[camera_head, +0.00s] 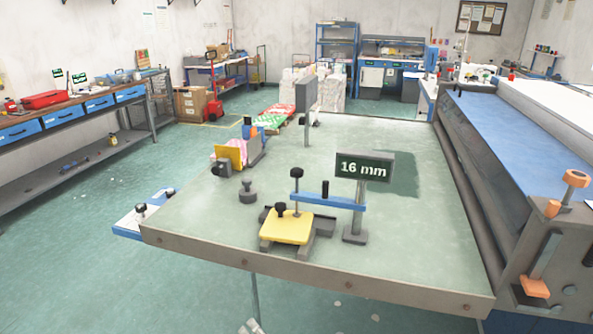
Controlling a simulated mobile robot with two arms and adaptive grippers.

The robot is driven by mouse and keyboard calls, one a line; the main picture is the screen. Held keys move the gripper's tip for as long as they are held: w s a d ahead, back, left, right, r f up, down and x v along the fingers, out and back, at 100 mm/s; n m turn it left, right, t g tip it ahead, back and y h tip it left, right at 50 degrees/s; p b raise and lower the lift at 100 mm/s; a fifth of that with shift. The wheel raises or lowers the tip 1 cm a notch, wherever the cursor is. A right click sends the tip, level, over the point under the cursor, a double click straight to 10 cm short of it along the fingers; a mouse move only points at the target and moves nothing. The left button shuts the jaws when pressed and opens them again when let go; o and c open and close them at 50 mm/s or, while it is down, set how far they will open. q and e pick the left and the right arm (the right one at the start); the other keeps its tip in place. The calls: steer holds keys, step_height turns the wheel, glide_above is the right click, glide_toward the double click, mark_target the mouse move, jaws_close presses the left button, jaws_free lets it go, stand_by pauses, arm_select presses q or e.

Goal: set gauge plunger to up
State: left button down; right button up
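A gauge fixture stands near the front edge of the green-topped table (195,222). It has a yellow plate (287,228) on a dark base and a blue arm (340,202) above it. A thin vertical rod with a dark knob (296,173), which looks like the plunger, passes through the arm's left end. Its lower end is near the plate; I cannot tell if they touch. A short black post (325,188) stands on the arm. A sign reading "16 mm" (364,167) is on a grey post at the right. Neither of my grippers is in view.
A dark round weight (247,192) and a yellow-faced block (230,154) sit left of the fixture. A grey upright panel (306,94) stands farther back. A large machine with a blue bed (520,140) borders the right side. The table's front right is clear.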

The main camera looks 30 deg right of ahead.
mark_target(297, 174)
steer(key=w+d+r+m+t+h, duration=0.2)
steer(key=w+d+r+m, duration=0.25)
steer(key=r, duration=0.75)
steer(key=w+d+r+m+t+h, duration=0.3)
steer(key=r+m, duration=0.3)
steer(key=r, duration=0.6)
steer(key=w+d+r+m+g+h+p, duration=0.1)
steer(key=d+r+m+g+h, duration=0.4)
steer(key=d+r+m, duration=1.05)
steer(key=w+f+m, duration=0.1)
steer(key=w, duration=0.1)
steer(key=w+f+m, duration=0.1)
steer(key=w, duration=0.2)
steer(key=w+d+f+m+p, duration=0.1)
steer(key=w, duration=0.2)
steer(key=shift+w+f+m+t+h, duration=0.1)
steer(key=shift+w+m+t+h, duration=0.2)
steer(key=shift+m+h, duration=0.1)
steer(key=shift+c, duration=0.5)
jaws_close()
